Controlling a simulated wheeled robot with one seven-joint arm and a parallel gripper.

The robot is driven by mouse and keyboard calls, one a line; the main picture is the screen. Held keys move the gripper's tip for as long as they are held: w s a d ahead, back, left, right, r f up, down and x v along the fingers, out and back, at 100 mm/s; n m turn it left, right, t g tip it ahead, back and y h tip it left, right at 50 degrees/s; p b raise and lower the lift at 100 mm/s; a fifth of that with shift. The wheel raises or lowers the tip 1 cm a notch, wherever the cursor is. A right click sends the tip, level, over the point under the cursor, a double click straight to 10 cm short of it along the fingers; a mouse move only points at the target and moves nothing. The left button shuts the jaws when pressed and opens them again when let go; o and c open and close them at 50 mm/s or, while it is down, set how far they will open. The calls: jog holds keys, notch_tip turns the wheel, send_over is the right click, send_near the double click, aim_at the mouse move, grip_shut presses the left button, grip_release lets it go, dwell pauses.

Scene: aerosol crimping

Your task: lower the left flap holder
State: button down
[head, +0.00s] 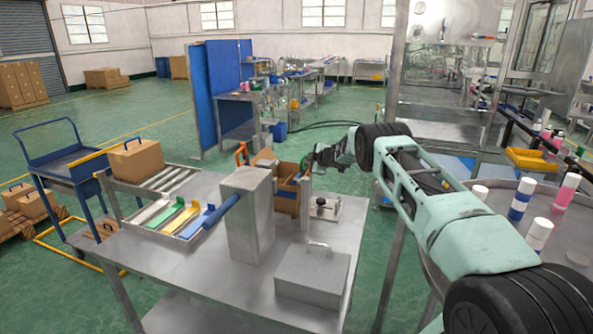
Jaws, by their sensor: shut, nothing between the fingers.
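An open brown carton (286,199) stands on the steel table, partly hidden behind a tall grey metal housing (247,214). An orange upright piece (242,153), which looks like a flap holder, stands raised at the carton's left. A thin post with a dark green top (305,168) stands at its right. Whether this is a second holder is too small to tell. My gripper (318,158) is shut and empty, close to the top of that right post, and apart from the orange piece. Whether the gripper touches the post cannot be told.
The steel table (191,280) also bears a low metal box (312,275), a tray with coloured pieces (153,221) and a roller conveyor with a closed carton (136,160). A round table (480,235) with spray cans is at the right. The table's front left is clear.

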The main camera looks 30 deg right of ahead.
jog(key=shift+d+f+b, duration=0.2)
jog(key=shift+d+b, duration=0.15)
jog(key=shift+b, duration=0.2)
dwell(0.4)
